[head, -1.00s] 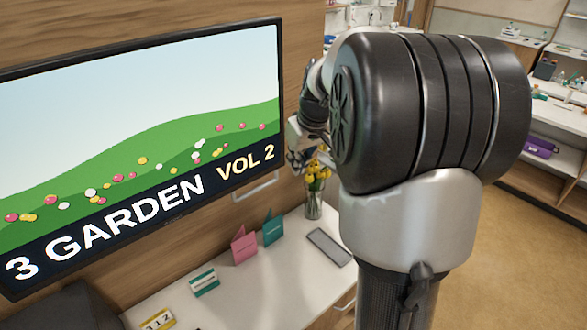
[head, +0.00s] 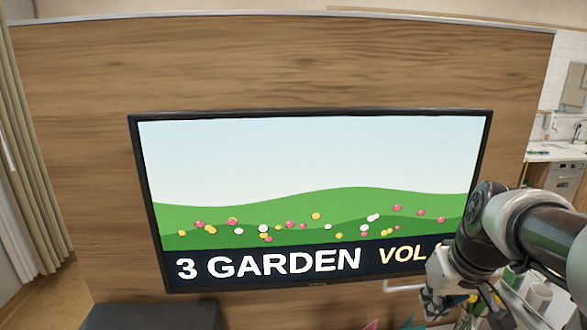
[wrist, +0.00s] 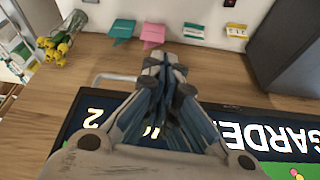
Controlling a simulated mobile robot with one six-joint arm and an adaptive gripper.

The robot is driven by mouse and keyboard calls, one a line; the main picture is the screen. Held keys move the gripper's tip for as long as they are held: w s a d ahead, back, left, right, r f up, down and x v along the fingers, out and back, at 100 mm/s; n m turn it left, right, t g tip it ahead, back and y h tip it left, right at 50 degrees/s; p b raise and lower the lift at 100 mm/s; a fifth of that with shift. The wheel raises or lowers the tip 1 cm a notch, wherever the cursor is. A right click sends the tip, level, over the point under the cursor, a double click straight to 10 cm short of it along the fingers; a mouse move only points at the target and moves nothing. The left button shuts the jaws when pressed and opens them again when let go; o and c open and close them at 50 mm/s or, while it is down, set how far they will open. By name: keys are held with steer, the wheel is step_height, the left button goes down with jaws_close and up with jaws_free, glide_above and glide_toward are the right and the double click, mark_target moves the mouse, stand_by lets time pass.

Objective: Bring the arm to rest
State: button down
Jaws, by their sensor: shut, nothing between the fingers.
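My arm (head: 555,245) reaches in from the right edge of the head view. My gripper (head: 433,303) hangs at its end, by the lower right corner of the television (head: 310,160). In the wrist view my gripper (wrist: 163,62) is shut, its fingertips together with nothing between them. The television (wrist: 260,135) lies behind the fingers there, upside down in the picture. I cannot tell the exact gap between gripper and screen.
A wooden panel (head: 300,60) carries the television.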

steer(key=s+a+f+b, duration=0.3)
steer(key=s+a+f, duration=0.2)
steer(key=s, duration=0.4)
steer(key=s+a+f+b, duration=0.4)
steer(key=s+a+f, duration=0.2)
steer(key=s, duration=0.3)
steer(key=shift+a+f+b, duration=0.3)
steer(key=shift+f, duration=0.1)
steer(key=shift+a, duration=0.1)
